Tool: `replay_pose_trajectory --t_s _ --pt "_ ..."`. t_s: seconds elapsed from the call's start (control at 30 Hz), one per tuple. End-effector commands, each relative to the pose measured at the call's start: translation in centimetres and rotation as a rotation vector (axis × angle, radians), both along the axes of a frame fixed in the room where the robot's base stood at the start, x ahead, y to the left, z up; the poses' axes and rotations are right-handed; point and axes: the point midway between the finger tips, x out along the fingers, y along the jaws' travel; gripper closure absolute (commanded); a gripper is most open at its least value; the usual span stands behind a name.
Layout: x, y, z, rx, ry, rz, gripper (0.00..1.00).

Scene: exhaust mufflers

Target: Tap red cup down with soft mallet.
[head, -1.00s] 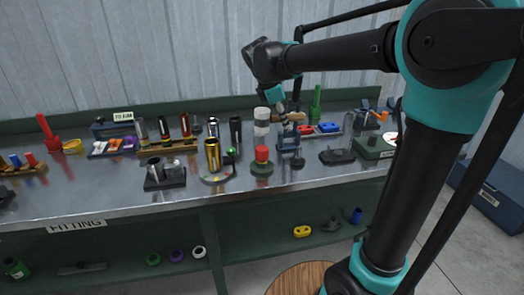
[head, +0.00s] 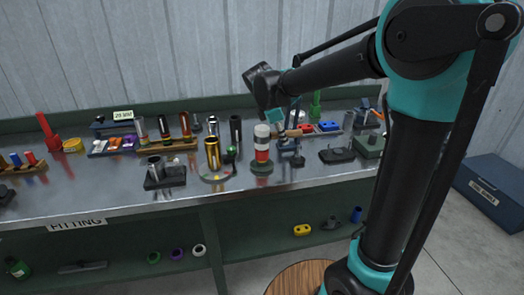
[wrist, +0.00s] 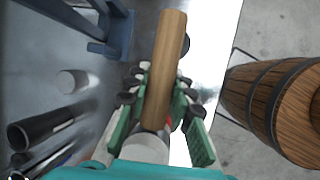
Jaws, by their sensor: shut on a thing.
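My gripper (wrist: 160,108) is shut on the wooden handle (wrist: 166,55) of the soft mallet. In the head view the mallet's pale, banded cylindrical head (head: 262,132) stands upright directly over the red cup (head: 262,156). The two look in contact, or nearly so. The cup sits on a round dark green base (head: 262,168). In the wrist view the pale mallet head (wrist: 146,148) is below the fingers, and only a sliver of red shows beside them. The cup's upper part is hidden by the mallet.
A dark block (head: 337,156) lies farther right. Racks of tubes line the back. The bench front is clear. A wooden barrel (wrist: 290,105) shows in the wrist view.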

Motion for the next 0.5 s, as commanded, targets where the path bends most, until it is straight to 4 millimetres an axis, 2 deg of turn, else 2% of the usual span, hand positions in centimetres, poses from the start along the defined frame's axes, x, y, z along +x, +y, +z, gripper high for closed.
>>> replay_pose_trajectory --t_s 0.17,0.5 --pt "0.0 0.0 0.5 0.000 0.000 0.000 1.00" --pt "0.0 0.0 4.9 0.000 0.000 0.000 1.00"
